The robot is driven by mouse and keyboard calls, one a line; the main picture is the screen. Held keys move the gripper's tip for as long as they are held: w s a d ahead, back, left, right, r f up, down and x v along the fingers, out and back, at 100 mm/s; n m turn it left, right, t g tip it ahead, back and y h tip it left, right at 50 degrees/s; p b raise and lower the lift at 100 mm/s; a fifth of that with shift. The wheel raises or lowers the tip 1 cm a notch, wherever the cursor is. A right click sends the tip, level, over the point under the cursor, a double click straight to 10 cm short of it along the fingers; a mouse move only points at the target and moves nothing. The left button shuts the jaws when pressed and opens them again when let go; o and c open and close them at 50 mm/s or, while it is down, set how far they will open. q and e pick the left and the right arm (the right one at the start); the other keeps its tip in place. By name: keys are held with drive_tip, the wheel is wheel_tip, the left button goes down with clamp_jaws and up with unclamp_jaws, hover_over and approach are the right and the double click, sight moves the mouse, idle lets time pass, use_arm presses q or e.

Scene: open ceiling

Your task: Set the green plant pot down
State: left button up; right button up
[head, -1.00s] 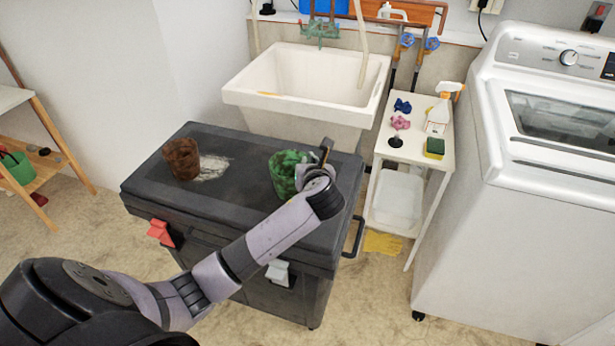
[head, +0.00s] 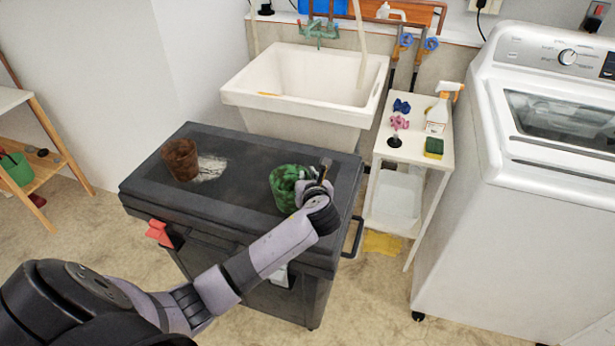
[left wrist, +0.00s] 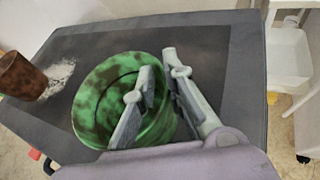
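The green plant pot (head: 284,190) is mottled dark and light green and stands upright at the right part of the black chest's lid (head: 236,205). Its base looks level with the lid, but contact is hard to tell. My left gripper (head: 323,174) is at the pot's right side. In the left wrist view, one finger is inside the pot (left wrist: 95,95) and the other is outside, with the pot's wall between the fingertips (left wrist: 158,66). It looks shut on the wall. My right gripper is out of view.
A brown pot (head: 181,159) stands on the lid's left part beside a whitish patch (head: 210,168). Behind is a white sink (head: 290,112). A white shelf (head: 413,146) with a spray bottle (head: 437,115) and a washing machine (head: 490,210) stand to the right. The lid's middle is free.

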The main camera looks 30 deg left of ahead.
use_arm(q)
drive_tip(key=shift+o, duration=1.2)
drive_tip(key=shift+r, duration=0.1)
drive_tip(key=v, duration=1.2)
